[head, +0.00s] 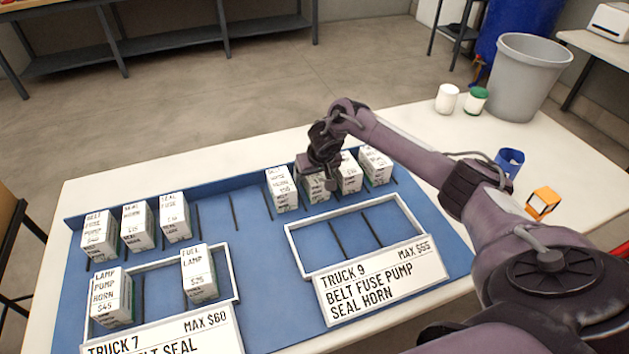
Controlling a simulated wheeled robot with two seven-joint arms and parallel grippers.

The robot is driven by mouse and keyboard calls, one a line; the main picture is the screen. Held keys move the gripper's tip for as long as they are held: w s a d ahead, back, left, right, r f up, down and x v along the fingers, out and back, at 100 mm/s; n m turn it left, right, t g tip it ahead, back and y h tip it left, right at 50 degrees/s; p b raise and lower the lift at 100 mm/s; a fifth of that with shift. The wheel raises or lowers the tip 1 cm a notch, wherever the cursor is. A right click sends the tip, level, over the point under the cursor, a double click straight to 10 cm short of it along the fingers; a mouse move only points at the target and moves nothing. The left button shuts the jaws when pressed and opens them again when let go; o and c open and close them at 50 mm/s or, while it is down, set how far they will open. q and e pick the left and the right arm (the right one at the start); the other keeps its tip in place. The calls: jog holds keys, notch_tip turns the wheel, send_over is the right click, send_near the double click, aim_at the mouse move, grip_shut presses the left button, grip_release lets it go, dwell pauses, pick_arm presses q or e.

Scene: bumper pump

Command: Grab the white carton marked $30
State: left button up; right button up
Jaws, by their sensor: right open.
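Several white cartons stand in a row at the back right of the blue board. One (281,189) is at the row's left end, one (349,173) is right of my gripper, and one (375,165) is at the right end. Another carton is mostly hidden behind my right gripper (317,176). That gripper is open and points down over this row, at the hidden carton; I cannot tell whether it touches it. The prices on this row are too small to read surely, so I cannot tell which carton is marked $30. My left gripper is not in view.
The empty TRUCK 9 frame (290,243) lies in front of my gripper.

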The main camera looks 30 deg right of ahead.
jog(key=shift+f+p, duration=0.3)
dwell(0.4)
jog(key=shift+w, duration=0.1)
jog(key=c, duration=1.3)
jog(key=shift+o, duration=0.2)
jog(key=shift+r, duration=0.1)
